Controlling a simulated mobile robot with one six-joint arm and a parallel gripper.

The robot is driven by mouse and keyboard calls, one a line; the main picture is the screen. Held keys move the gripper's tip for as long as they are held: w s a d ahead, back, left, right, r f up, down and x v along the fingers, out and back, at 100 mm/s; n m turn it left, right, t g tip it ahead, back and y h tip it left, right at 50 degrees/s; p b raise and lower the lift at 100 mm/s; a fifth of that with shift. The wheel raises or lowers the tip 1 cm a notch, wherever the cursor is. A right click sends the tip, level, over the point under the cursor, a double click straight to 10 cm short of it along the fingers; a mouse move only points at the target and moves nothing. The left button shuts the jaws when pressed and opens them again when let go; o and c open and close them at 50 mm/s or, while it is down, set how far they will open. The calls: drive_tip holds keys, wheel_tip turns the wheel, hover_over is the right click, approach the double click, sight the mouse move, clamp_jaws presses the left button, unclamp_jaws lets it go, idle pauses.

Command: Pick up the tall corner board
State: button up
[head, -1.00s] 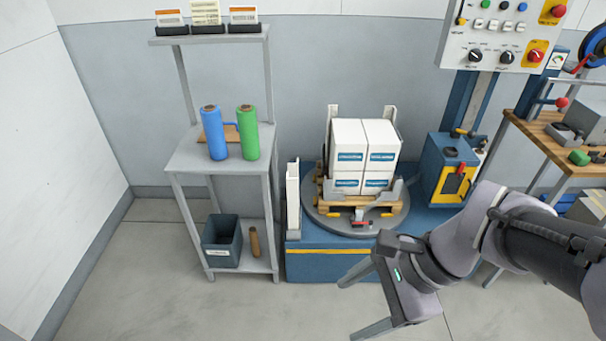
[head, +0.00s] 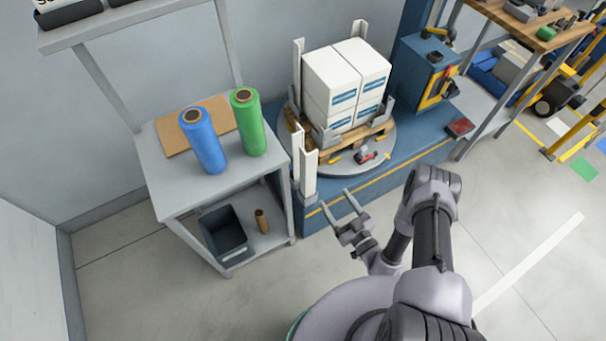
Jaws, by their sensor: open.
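A tall white corner board (head: 308,176) with an L-shaped section stands upright at the front left of the blue wrapper base, beside the turntable. Two more white corner boards stand at the load, one at its left (head: 298,62) and one at its back (head: 358,29). My gripper (head: 336,200) is open and empty, just right of and in front of the lower part of the front board. Its fingers point up and left toward that board. They look apart from it, though the depth gap is hard to judge.
White cartons (head: 343,80) sit on a wooden pallet (head: 350,143) on the round grey turntable (head: 385,152). Left of the board, a grey shelf (head: 210,185) holds a blue roll (head: 204,142) and a green roll (head: 248,124). A dark bin (head: 224,232) sits below. Floor in front is open.

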sight(312, 167)
drive_tip(key=b+x, duration=0.1)
drive_tip(key=x, duration=0.3)
drive_tip(key=b+x, duration=0.2)
drive_tip(key=x, duration=0.2)
drive_tip(key=b+x, duration=0.1)
drive_tip(key=x, duration=0.4)
drive_tip(key=shift+a+f+b, duration=0.25)
drive_tip(key=shift+f+b, duration=0.05)
drive_tip(key=shift+b, duration=0.1)
drive_tip(key=shift+w+r, duration=0.1)
clamp_jaws()
